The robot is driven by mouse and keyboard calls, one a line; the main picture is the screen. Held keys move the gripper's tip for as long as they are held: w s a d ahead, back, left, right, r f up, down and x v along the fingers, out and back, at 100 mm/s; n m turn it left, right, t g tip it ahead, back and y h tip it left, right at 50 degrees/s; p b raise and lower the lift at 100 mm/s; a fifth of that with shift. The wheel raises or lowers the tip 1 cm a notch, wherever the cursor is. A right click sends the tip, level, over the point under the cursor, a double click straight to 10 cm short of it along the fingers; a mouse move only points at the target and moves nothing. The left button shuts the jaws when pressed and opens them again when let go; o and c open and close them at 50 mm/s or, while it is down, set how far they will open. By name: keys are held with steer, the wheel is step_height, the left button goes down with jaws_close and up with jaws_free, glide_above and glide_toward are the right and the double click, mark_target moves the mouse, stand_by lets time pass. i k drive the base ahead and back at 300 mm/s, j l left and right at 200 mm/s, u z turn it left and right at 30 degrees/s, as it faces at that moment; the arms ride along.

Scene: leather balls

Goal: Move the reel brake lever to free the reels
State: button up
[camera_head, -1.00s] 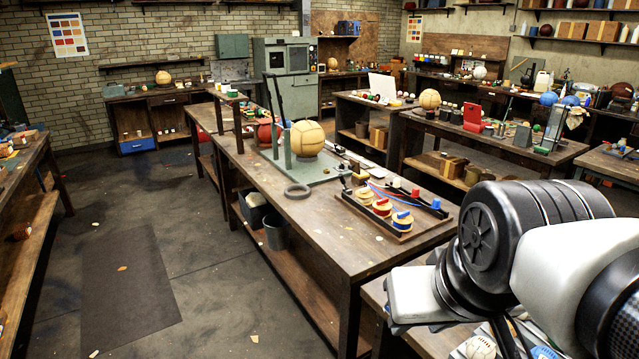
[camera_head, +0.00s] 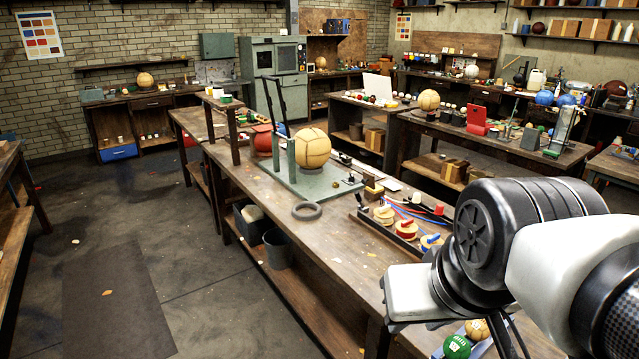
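A wooden tray (camera_head: 372,228) lies on the near end of the long workbench. It carries several round reels with yellowish faces, among them one with a red top (camera_head: 405,228) and one with a blue top (camera_head: 430,242). A small dark upright piece (camera_head: 362,203) stands at the tray's left end; I cannot tell whether it is the brake lever. Red and blue strands run behind the reels. My arm (camera_head: 500,235) fills the lower right and hides the tray's right end. My gripper's fingers do not show clearly, so its opening cannot be told. It appears apart from the tray.
A green ball (camera_head: 456,346) lies below my arm. The floor (camera_head: 200,250) left of the bench is open.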

mark_target(357, 194)
steer(key=i+j, duration=0.45)
steer(key=i+j+z, duration=0.15)
steer(key=i+j, duration=0.8)
steer(key=j, duration=0.15)
steer(key=i+j+z, duration=0.1)
steer(key=i+j, duration=0.35)
steer(key=j, duration=0.1)
